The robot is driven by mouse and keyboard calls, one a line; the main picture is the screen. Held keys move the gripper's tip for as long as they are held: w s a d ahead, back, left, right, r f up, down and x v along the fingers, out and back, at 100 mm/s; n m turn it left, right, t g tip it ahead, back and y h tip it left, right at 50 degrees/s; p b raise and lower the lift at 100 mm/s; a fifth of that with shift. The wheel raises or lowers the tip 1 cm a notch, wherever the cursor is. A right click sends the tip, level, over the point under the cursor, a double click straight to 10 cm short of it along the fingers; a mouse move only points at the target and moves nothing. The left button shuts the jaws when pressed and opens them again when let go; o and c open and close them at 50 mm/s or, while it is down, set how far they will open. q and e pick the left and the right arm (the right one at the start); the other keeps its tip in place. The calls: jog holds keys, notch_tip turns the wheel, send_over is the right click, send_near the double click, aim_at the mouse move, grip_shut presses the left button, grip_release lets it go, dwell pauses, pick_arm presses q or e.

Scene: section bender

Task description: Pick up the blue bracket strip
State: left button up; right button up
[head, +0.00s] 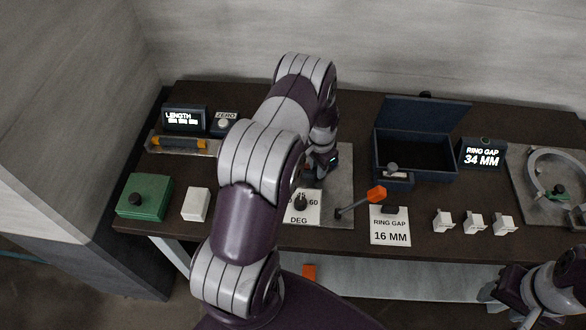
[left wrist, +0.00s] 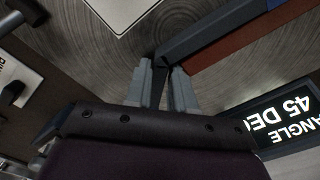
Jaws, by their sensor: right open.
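My left gripper (left wrist: 164,72) reaches down over a round-grained metal plate (left wrist: 225,75). In the left wrist view its two grey fingers stand a little apart, with a dark narrow part between or just behind them. I cannot tell whether they grip it. A dark blue-grey bar (left wrist: 215,30) with a reddish-brown side runs up and right from the fingertips. A small bright blue patch (left wrist: 276,3) shows at the top edge; I cannot tell whether it is the blue bracket strip. In the head view my left arm hides this spot. My right gripper (head: 492,296) is open, off the table's front edge.
An orange-handled lever (head: 360,202) stands right of the left gripper. Behind it are an open dark box (head: 415,155) and a ring gap display (head: 482,155). Several white blocks (head: 473,222) sit at front right. A green block (head: 145,197) is at left.

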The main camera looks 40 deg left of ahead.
pick_arm(q)
jog(key=shift+f, duration=0.1)
jog(key=shift+d, duration=0.1)
grip_shut()
